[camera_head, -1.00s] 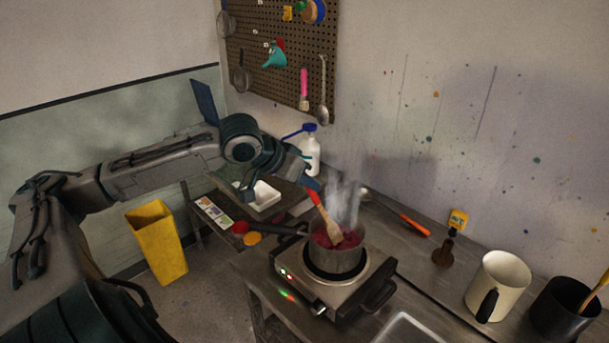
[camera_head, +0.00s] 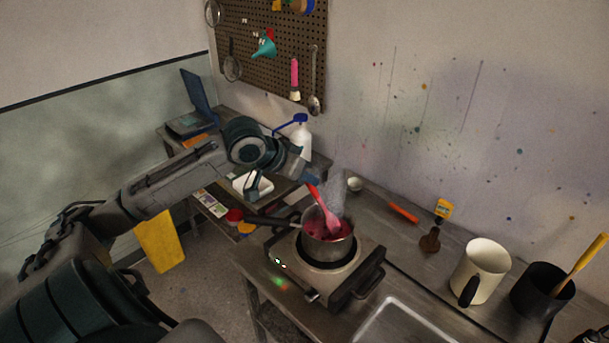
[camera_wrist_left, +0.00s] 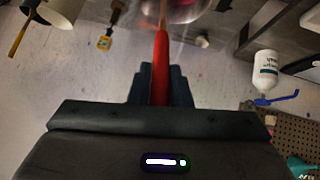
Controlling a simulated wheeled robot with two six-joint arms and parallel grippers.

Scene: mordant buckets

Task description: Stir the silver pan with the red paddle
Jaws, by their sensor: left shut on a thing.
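The silver pan (camera_head: 328,253) stands on a hot plate (camera_head: 340,284) and holds dark red liquid. Steam rises from it. My left gripper (camera_head: 311,181) is above the pan's back left side, shut on the red paddle (camera_head: 316,197). The paddle slants down into the pan, its lower end in or at the liquid and coloured pinkish red. In the left wrist view the red paddle (camera_wrist_left: 160,68) runs between the gripper's fingers (camera_wrist_left: 160,88) towards the blurred pan (camera_wrist_left: 178,8).
A white bottle (camera_head: 300,138) is behind my gripper. A sink (camera_head: 405,322) is in front.

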